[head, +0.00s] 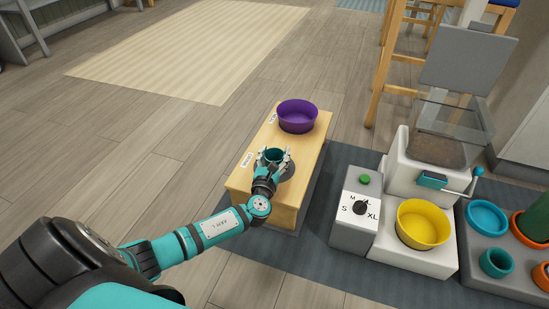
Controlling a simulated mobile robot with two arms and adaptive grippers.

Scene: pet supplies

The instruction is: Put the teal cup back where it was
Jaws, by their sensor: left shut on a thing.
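My left gripper (273,157) is shut on a small teal cup (274,155). The cup is upright, over the near half of the wooden box (298,211). I cannot tell whether its base touches the box top. A dark round patch (289,172) shows on the box top beside the gripper, partly hidden by it. My right gripper is not in view.
A purple bowl (297,117) stands on the box's far end. Open floor lies left of the box.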

